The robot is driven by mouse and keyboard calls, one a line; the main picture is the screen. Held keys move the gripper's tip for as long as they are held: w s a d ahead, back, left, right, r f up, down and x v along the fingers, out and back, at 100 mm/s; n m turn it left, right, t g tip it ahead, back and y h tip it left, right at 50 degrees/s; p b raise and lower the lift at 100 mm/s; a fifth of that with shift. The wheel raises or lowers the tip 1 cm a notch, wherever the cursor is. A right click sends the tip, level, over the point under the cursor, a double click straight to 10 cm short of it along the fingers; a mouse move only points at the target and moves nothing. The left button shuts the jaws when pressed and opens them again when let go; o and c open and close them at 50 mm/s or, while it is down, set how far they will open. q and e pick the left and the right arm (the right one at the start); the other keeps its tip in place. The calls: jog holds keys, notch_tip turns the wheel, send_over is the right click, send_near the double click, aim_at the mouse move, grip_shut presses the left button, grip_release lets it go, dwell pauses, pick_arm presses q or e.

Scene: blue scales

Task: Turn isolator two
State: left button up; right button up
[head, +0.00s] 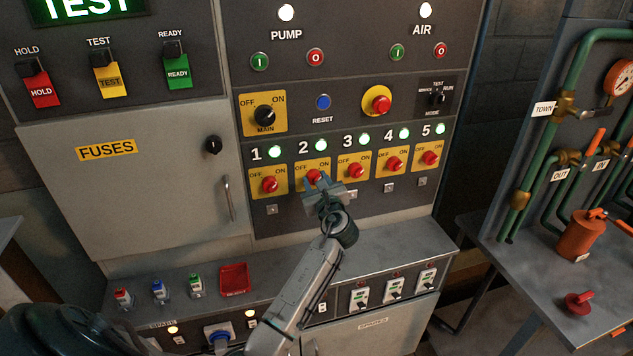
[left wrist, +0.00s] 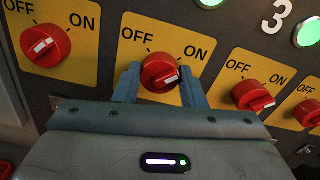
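Isolator two is a red round knob (head: 314,176) on a yellow OFF/ON plate, below the number 2 and a lit green lamp (head: 321,145). In the left wrist view the knob (left wrist: 160,72) sits between the two blue-grey fingers of my left gripper (left wrist: 160,88). A finger lies against each side of it, with no clear gap. Its white mark is at the lower right of its face. In the head view my left gripper (head: 318,187) reaches up to the knob from below and partly covers it. My right gripper is not in view.
Isolator one (head: 270,185) and isolator three (head: 355,170) stand close on either side; the row continues right. The main switch (head: 265,116) is above. A shelf (head: 180,275) with small coloured fuses and a red tray (head: 235,279) juts out below.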

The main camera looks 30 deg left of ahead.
pick_arm(q)
jog(key=c, duration=0.4)
jog(key=n+b, duration=0.4)
jog(key=n, duration=0.2)
jog(key=n+b, duration=0.4)
jog(key=n, duration=0.2)
jog(key=n+b, duration=0.4)
jog(key=n, duration=0.1)
jog(key=shift+s+f+n, duration=0.1)
jog(key=shift+f+n, duration=0.25)
jog(key=shift+n, duration=0.05)
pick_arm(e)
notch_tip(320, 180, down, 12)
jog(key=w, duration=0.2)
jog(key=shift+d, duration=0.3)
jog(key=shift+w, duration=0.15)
pick_arm(q)
jog(key=o, duration=1)
jog(key=shift+a+r, duration=0.1)
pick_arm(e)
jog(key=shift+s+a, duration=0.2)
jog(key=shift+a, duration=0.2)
